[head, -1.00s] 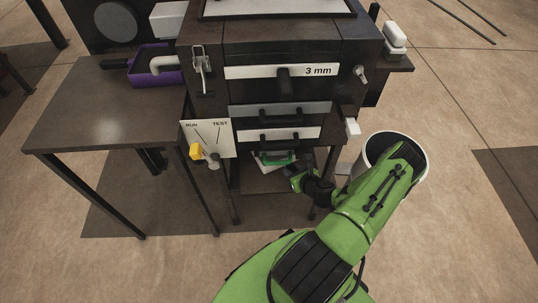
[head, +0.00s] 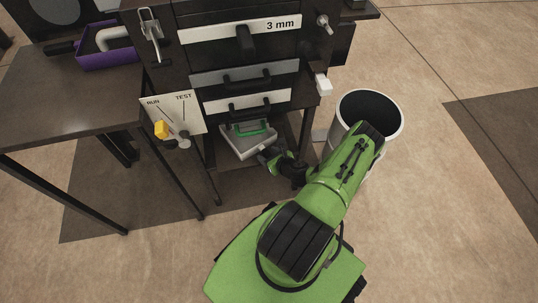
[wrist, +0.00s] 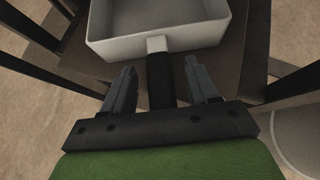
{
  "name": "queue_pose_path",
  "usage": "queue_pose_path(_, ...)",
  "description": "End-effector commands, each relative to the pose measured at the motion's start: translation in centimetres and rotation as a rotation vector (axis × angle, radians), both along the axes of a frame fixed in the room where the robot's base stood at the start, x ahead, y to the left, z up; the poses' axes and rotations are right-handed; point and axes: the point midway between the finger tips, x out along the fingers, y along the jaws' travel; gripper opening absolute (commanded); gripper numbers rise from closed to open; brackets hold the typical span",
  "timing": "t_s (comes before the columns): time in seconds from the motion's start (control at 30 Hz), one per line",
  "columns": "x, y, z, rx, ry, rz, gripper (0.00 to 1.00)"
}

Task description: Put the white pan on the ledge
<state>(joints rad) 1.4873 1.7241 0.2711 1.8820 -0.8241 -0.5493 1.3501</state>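The white pan (head: 246,146) sits low under the machine, on a dark lower shelf (head: 235,174), below the drawers. In the wrist view it is a shallow, empty-looking square pan (wrist: 158,43) with a black handle (wrist: 161,82) pointing toward me. My gripper (head: 270,158) is at the pan's near right side in the head view. In the wrist view its two fingers (wrist: 160,82) stand on either side of the handle, with a gap on each side, so it is open. A dark ledge (head: 366,14) juts from the machine's upper right side; whether it is the task's ledge I cannot tell.
A white bin (head: 398,125) stands right, beside my arm. A RUN/TEST panel (head: 174,112) and side table (head: 60,95) are left.

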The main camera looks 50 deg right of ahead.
Motion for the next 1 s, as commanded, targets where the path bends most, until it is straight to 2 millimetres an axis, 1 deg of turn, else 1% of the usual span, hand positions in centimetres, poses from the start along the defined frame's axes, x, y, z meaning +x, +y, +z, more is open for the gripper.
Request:
queue_pose_path(0.17, -0.1, 0.0, 0.1, 0.0, 0.0, 0.0, 0.59)
queue_pose_path(0.27, -1.1, 0.2, 0.9, 0.002, 0.001, -0.003, 0.59)
queue_pose_path(0.37, -3.0, 0.5, 2.4, 0.004, 0.001, -0.006, 0.59)
queue_pose_path(0.5, -6.2, 1.2, 4.7, 0.004, 0.001, -0.006, 0.59)
queue_pose_path(0.6, -8.0, 1.6, 5.9, 0.003, 0.0, -0.004, 0.59)
queue_pose_path(0.7, -9.2, 1.9, 6.6, 0.002, 0.001, -0.003, 0.59)
queue_pose_path(0.8, -9.7, 2.0, 6.9, 0.001, -0.001, -0.001, 0.59)
queue_pose_path(1.0, -9.7, 2.0, 6.8, 0.0, -0.002, 0.0, 0.59)
